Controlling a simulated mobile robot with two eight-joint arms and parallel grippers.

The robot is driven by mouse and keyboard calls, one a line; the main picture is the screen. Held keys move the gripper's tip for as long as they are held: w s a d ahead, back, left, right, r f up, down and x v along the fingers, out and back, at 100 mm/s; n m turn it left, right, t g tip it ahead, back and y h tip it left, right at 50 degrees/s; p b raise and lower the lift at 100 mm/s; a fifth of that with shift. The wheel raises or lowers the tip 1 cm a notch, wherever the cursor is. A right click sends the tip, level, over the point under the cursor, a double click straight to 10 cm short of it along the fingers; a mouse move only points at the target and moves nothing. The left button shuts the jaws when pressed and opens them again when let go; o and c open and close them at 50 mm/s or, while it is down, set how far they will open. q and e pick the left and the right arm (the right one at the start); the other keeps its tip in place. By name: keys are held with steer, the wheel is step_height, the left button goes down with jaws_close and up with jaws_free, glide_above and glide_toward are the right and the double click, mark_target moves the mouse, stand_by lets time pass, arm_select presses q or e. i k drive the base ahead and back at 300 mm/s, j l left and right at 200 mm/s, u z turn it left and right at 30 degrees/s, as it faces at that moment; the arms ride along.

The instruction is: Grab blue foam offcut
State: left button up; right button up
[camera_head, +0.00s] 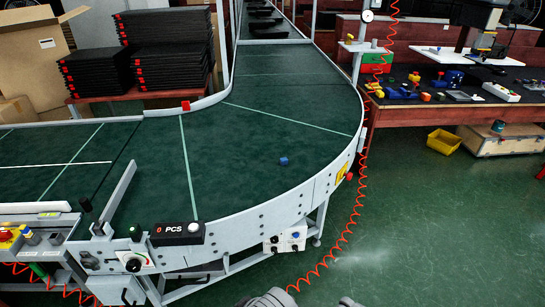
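A small blue block, which looks like the blue foam offcut (283,160), lies on the dark green belt of the curved conveyor (240,150). It sits toward the outer side of the bend, with bare belt around it. Neither of my grippers can be made out. Only grey rounded parts, probably mine, show at the bottom edge, well below the block and apart from it.
A metal side rail (262,222) edges the belt. A counter box (178,233) stands on the near rail. Stacked black trays (95,75) stand behind the bend. A cluttered workbench (470,105) and a yellow bin (443,141) are at right. Green floor at lower right is mostly clear.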

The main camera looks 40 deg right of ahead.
mark_target(284, 161)
steer(key=l+u, duration=0.35)
steer(key=l, duration=0.75)
steer(key=k+l, duration=0.1)
steer(key=l, duration=0.45)
steer(key=l+u, duration=0.1)
steer(key=l, duration=1.75)
steer(key=i+l, duration=0.1)
steer(key=l, duration=0.2)
steer(key=i+l, duration=0.1)
steer(key=l, duration=0.2)
